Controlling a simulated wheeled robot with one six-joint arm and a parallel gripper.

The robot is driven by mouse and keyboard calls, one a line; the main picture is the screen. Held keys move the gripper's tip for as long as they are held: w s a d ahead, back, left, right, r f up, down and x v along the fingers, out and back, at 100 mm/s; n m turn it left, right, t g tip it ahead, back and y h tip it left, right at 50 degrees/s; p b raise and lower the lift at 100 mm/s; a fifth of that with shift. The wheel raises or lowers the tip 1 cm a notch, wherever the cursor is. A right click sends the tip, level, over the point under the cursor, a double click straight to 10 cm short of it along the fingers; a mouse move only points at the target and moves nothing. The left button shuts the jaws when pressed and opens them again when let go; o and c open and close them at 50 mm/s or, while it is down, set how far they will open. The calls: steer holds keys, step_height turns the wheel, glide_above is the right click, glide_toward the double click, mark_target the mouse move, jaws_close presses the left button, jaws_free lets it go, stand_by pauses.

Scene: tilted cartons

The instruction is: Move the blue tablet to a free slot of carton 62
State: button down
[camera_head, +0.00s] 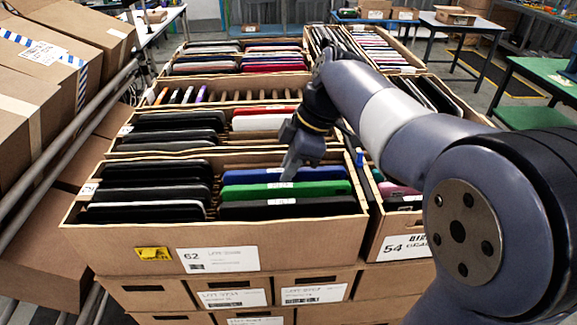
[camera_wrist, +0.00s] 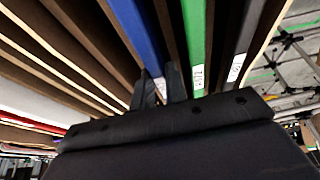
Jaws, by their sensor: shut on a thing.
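The blue tablet (camera_head: 245,176) stands in the right row of carton 62 (camera_head: 120,258), behind a green tablet (camera_head: 325,188) and a black tablet (camera_head: 325,208). My gripper (camera_head: 288,172) reaches down onto the blue tablet's top edge. In the wrist view the blue tablet (camera_wrist: 138,35) runs between the two fingers of my gripper (camera_wrist: 161,88), which are shut on it. The green tablet (camera_wrist: 195,40) is close beside one finger there. The tablet's lower part is hidden, so I cannot tell whether it is fully seated.
The left row of carton 62 holds several dark tablets (camera_head: 150,193). Brown dividers show beside the blue tablet in the wrist view. Carton 54 (camera_head: 385,247) stands to the right, and more filled cartons stand behind. A metal rail (camera_head: 60,135) runs along the left.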

stand_by(0.4)
steer(key=c, duration=1.3)
jaws_free()
steer(key=shift+c, duration=0.2)
steer(key=v, duration=1)
steer(key=shift+d+r, duration=0.2)
steer(key=shift+r, duration=0.15)
step_height(320, 180, up, 7)
steer(key=p, duration=0.7)
steer(key=shift+f, duration=0.1)
